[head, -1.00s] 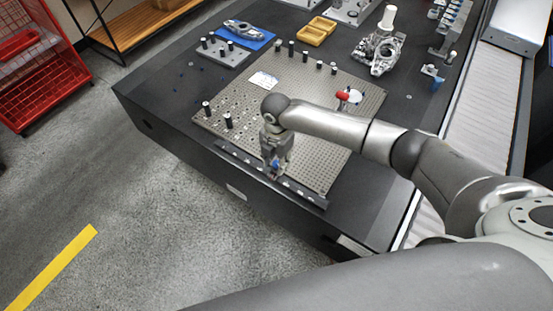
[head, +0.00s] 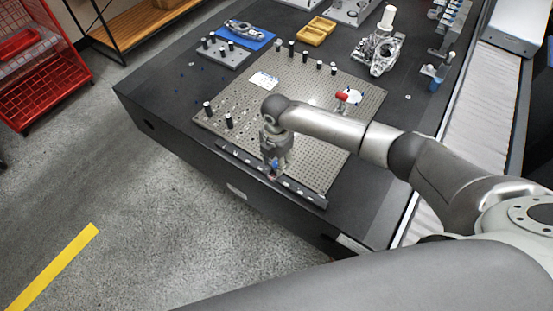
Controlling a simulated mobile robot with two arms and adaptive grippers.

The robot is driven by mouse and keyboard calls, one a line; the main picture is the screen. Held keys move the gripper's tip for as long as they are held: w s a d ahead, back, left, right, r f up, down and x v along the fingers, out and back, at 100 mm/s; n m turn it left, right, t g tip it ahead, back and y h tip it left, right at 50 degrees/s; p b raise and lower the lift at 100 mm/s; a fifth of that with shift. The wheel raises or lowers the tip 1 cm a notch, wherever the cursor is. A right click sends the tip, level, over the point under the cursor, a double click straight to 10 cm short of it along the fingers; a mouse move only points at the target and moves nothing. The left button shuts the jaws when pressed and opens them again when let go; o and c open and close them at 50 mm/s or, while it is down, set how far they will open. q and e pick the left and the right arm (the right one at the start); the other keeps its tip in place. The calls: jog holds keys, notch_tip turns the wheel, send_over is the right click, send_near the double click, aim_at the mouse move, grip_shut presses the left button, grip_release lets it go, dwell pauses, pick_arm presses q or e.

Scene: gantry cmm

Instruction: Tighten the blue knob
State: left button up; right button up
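A small blue knob (head: 275,163) shows at the front edge of the perforated fixture plate, near the dark rail. My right gripper (head: 273,173) points down over this spot, its fingers close around or beside the blue part. The fingers hide part of the knob, and the view is too small to tell whether they touch or grip it. My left gripper is not in view.
The perforated plate (head: 325,160) carries several black posts and a red-handled clamp (head: 342,96). A metal casting (head: 378,52), a yellow tray (head: 317,31) and a blue mat (head: 256,43) lie further back. A conveyor (head: 484,95) runs along the right.

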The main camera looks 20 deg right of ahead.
aim_at(276, 163)
jog(key=shift+r, duration=0.1)
notch_tip(276, 163, up, 12)
dwell(0.6)
